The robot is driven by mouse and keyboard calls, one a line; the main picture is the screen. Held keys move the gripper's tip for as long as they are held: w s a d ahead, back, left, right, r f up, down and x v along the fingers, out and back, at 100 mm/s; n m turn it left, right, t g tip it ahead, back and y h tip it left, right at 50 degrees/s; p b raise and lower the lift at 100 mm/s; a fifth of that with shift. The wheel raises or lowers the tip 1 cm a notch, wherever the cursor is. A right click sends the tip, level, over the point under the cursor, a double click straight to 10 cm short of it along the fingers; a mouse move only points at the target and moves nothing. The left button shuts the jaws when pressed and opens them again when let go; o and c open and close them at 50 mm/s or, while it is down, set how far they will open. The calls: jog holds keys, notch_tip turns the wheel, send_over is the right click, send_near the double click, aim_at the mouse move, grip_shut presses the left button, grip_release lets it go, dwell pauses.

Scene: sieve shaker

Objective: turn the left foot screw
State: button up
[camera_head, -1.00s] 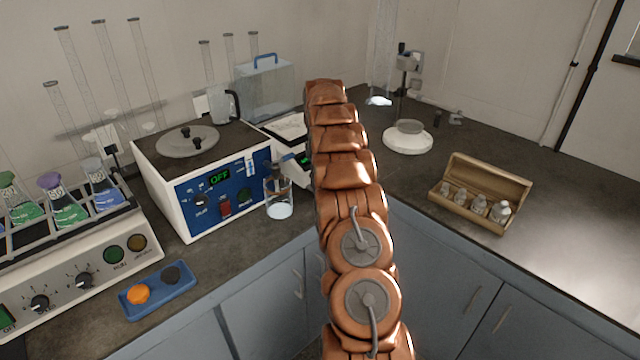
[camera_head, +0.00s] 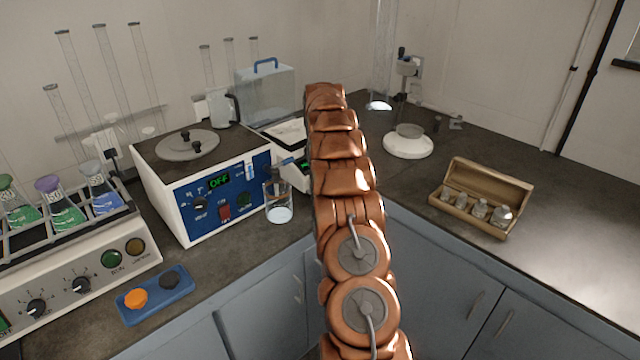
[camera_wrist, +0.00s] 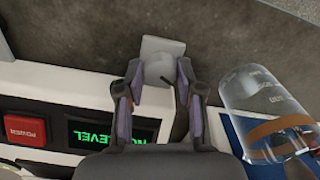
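The instrument with a red POWER button (camera_wrist: 25,130) and a green display (camera_wrist: 112,133) ending in "LEVEL" lies along the lower wrist view. A pale foot screw (camera_wrist: 158,50) sticks out from its edge over the dark bench. My gripper (camera_wrist: 161,68) has one fingertip on either side of this foot screw. The fingers are apart and lean inward; I cannot tell whether both pads touch it. In the head view the instrument (camera_head: 288,133) is partly hidden behind my arm, and my gripper is hidden too.
A clear beaker (camera_wrist: 250,95) stands close to the right of my gripper; it also shows in the head view (camera_head: 278,203). A blue-fronted white box reading OFF (camera_head: 215,195) stands left. A wooden weight box (camera_head: 475,203) lies right, with clear bench around it.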

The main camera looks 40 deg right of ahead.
jog(key=o, duration=0.4)
jog(key=shift+r, duration=3.75)
jog(key=shift+s, duration=0.1)
